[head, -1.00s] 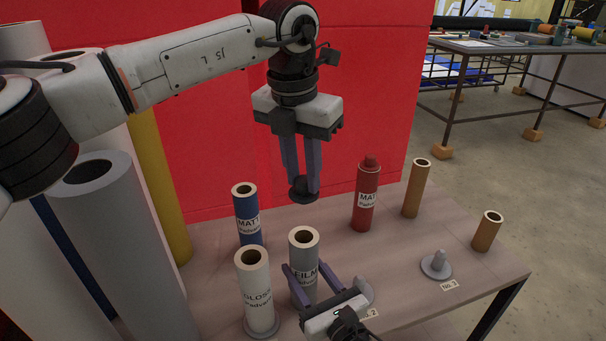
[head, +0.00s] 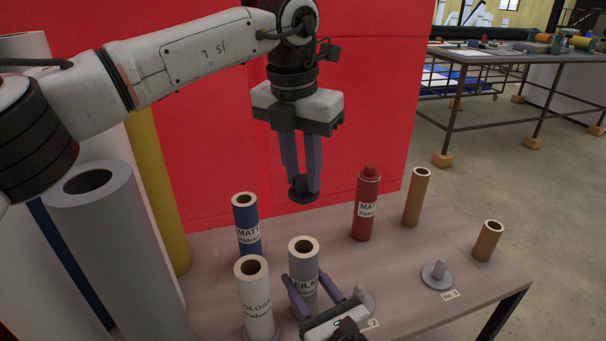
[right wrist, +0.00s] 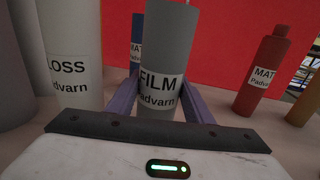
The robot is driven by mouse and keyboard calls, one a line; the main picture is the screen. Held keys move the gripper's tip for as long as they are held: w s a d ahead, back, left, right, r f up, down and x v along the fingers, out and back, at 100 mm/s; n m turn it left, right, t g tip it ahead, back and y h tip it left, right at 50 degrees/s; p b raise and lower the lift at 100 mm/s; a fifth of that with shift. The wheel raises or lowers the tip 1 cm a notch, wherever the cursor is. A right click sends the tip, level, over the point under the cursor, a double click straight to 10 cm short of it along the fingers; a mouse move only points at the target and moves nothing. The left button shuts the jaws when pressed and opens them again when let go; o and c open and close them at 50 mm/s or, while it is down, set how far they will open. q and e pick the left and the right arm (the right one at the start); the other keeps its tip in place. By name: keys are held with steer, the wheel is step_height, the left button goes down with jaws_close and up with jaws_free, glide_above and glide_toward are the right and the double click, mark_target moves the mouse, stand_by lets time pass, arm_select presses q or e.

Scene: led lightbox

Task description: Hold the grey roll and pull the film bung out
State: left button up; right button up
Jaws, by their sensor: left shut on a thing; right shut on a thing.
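The grey roll labelled FILM (head: 304,262) stands upright on the table, its round top hole open. It also shows in the right wrist view (right wrist: 167,45). My right gripper (head: 305,284) is shut on this roll, its fingers on either side near the label. My left gripper (head: 304,184) points down and is shut on a dark bung (head: 303,194) with a wide round disc. The bung hangs in the air above the roll, clear of it.
A white GLOSS roll (head: 254,300), a blue MATT roll (head: 246,228) and a red MATT roll (head: 366,206) with a bung in its top stand close by. A red panel (head: 375,100) rises behind.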

mark_target(303, 179)
arm_select(q)
steer(key=shift+r, duration=2.65)
arm_select(e)
steer(key=o, duration=2)
steer(key=shift+o, duration=0.2)
steer(key=shift+s, duration=0.1)
